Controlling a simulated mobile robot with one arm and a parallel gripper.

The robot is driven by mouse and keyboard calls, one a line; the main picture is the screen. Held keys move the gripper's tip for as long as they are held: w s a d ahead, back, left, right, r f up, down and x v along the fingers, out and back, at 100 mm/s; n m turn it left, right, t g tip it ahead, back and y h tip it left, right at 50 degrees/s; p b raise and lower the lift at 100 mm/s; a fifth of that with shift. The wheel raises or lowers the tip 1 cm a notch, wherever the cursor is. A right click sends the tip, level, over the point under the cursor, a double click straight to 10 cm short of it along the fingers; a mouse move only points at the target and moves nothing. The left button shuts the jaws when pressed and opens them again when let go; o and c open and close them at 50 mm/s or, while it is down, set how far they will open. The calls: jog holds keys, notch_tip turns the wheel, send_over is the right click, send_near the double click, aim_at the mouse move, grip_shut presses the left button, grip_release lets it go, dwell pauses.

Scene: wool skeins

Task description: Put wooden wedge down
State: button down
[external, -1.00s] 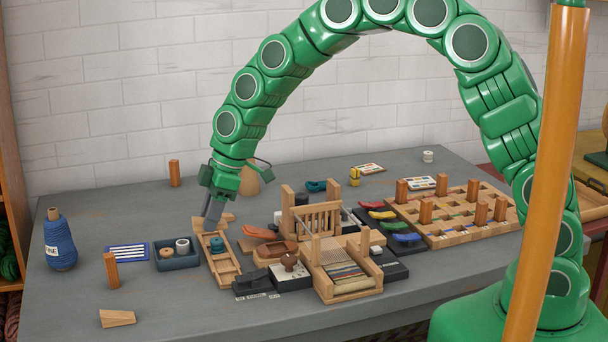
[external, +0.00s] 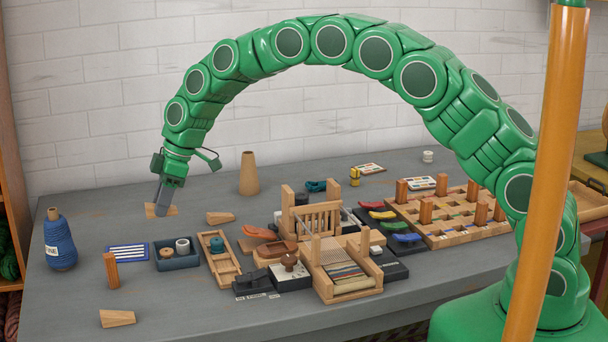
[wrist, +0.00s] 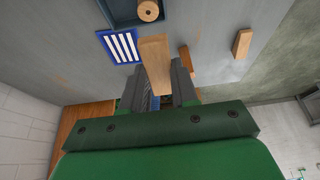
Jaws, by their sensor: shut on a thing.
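My gripper (external: 164,206) is over the back left of the grey table and points down. It is shut on a pale wooden wedge (external: 153,211), which sits crosswise at the fingertips, low over the tabletop. I cannot tell whether it touches the table. In the wrist view the held wedge (wrist: 155,60) shows between the two dark fingers. A second wedge (external: 220,217) lies on the table to the right of my gripper. A third wedge (external: 117,318) lies near the front left; it also shows in the wrist view (wrist: 242,43).
A blue yarn cone (external: 60,243), striped card (external: 128,252), upright peg (external: 112,271) and dark tray of spools (external: 176,258) stand nearer the front. A tan cone (external: 249,174) stands behind to the right. Bare table surrounds my gripper. A loom (external: 340,268) fills the middle.

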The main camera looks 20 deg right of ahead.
notch_tip(320, 180, down, 2)
jog(key=w+a, duration=0.3)
send_over(122, 253)
jog(key=d, duration=0.2)
jog(key=shift+s+a+f, duration=0.1)
jog(key=shift+a+f, duration=0.05)
jog(key=shift+f, duration=3.4)
jog(key=shift+f, duration=0.15)
jog(key=shift+a+f, duration=0.1)
jog(key=shift+f, duration=1.55)
jog(key=shift+f, duration=0.1)
jog(key=c, duration=0.9)
grip_release()
